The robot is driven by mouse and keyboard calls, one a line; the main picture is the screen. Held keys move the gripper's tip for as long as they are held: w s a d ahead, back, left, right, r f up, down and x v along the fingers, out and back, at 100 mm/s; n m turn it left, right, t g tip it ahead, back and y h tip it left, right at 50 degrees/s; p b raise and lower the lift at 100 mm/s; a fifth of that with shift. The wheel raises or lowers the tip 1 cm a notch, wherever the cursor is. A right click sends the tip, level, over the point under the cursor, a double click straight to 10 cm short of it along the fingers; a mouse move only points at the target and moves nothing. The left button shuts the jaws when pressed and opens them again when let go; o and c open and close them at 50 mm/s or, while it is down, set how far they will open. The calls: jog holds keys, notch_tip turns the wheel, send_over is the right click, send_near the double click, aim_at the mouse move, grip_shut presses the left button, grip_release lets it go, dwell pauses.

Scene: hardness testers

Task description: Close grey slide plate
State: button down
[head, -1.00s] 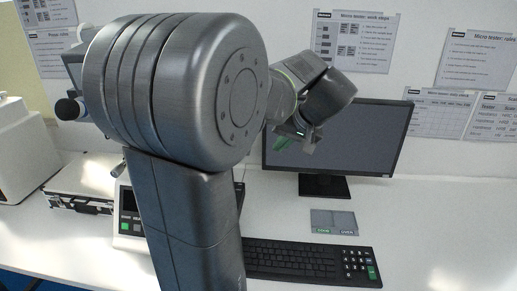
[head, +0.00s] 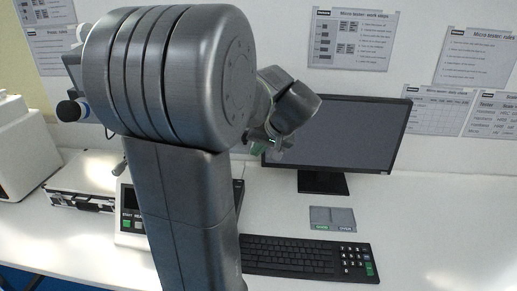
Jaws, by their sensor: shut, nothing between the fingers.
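A small flat grey plate (head: 332,218) lies on the white table in front of the monitor's stand. It shows two panels side by side, with a green label at its lower left and a grey label at its lower right. The labels are too small to read surely, and I cannot tell how far the plate is slid. My gripper (head: 264,149) is up at the left edge of the monitor, above and to the left of the plate and well apart from it. It is shut and empty, small in the view and partly hidden by my own arm.
A black keyboard (head: 305,258) lies just in front of the plate. A black monitor (head: 345,135) stands behind it. A tester with a green-lit panel (head: 130,222) is mostly hidden behind my arm, and a silver case (head: 85,182) lies at left. The table right of the plate is clear.

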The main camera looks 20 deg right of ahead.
jog(key=w+a, duration=0.1)
jog(key=a, duration=0.2)
jog(key=w+a, duration=0.2)
jog(key=a, duration=0.2)
jog(key=w+a, duration=0.2)
jog(key=a, duration=0.2)
jog(key=shift+w+a+b, duration=0.1)
jog(key=shift+w+b, duration=0.1)
jog(key=shift+b, duration=0.15)
